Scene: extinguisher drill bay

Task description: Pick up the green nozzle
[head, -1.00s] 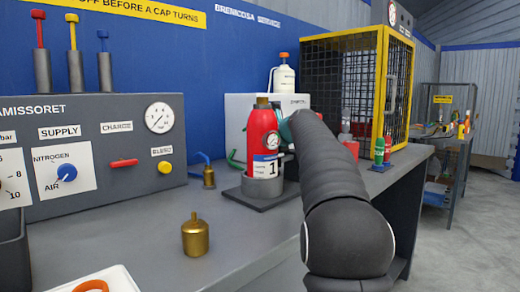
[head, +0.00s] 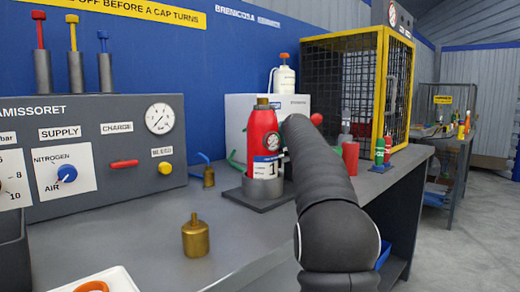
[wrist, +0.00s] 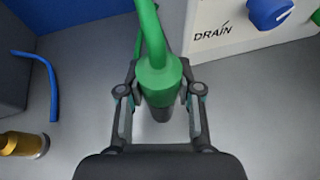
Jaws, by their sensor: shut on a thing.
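The green nozzle (wrist: 158,76) has a flared green collar and a dark lower end. A green hose runs up from it in the wrist view. My gripper (wrist: 160,88) has a finger on each side of the nozzle and is shut on it, above the grey bench top. In the head view, my arm and the red extinguisher (head: 264,145) hide the gripper and the nozzle. A short bit of green hose (head: 236,160) shows just left of the extinguisher.
The extinguisher stands in a grey holder (head: 262,187) close to my arm. A white unit marked DRAIN (wrist: 235,38) with a blue knob is near the gripper. A blue hose (wrist: 51,85) and a brass fitting (wrist: 22,145) lie left. A yellow-framed cage (head: 385,85) stands behind.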

